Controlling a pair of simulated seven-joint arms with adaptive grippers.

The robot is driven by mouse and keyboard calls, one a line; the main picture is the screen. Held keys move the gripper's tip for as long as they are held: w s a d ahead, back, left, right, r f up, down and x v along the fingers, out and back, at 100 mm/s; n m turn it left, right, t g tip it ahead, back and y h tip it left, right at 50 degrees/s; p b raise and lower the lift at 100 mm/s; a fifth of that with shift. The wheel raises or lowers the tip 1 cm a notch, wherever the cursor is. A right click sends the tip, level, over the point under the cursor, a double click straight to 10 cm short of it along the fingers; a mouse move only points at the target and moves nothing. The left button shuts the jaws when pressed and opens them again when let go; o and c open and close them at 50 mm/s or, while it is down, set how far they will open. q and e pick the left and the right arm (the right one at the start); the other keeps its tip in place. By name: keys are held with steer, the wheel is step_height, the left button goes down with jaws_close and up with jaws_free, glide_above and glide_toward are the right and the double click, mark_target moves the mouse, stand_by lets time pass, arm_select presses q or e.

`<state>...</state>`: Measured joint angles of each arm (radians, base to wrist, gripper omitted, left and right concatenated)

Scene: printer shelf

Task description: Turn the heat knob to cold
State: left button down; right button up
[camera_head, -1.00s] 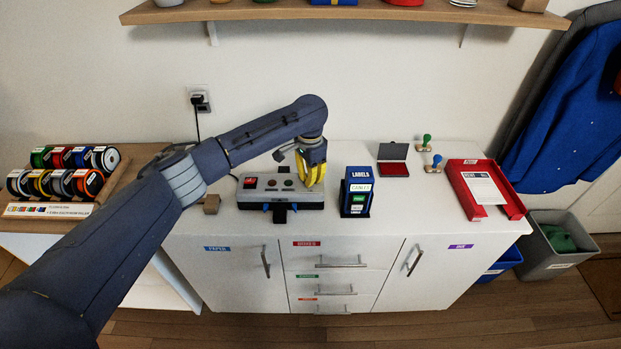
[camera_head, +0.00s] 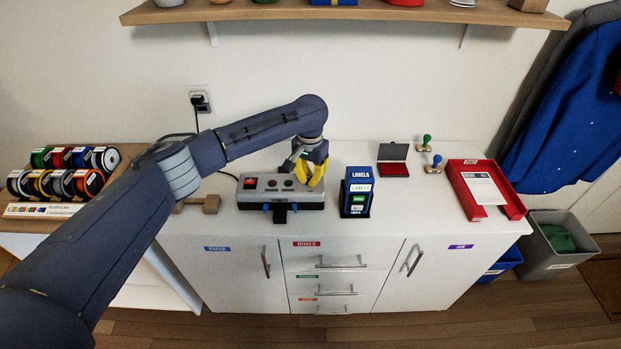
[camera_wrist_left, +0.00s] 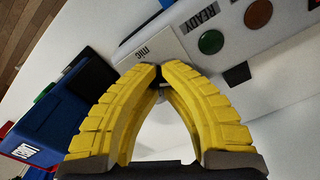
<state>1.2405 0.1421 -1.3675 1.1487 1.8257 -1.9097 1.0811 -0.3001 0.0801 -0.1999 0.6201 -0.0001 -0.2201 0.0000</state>
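The grey machine (camera_head: 256,197) stands on the white cabinet, with a red switch (camera_head: 250,182) at its left end and round lights on top. My left gripper (camera_head: 308,182) points down at the machine's right end. In the left wrist view, its yellow fingertips (camera_wrist_left: 158,72) nearly meet at the panel, with a small dark part between them, which seems to be the heat knob (camera_wrist_left: 158,76). The fingers hide most of the knob, so its pointer and setting cannot be read. Labels reading "mic" and "READY" show beside it. My right gripper is in neither view.
A blue label box (camera_head: 357,190) stands close to the right of the gripper. Further right are an open ink pad (camera_head: 393,168), two stamps and a red tray (camera_head: 487,190). A wooden shelf (camera_head: 340,12) hangs above. A small wooden block (camera_head: 211,203) lies left of the machine.

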mark_target(309, 178)
arm_select(q)
steer(key=shift+w+a, duration=0.2)
steer(key=shift+a, duration=0.2)
steer(key=c, duration=1.7)
jaws_free()
steer(key=shift+c, duration=0.2)
steer(key=o, duration=0.6)
steer(key=shift+s+d, duration=0.15)
steer(key=shift+d, duration=0.05)
step_height(309, 178, up, 12)
steer(key=shift+f, duration=0.1)
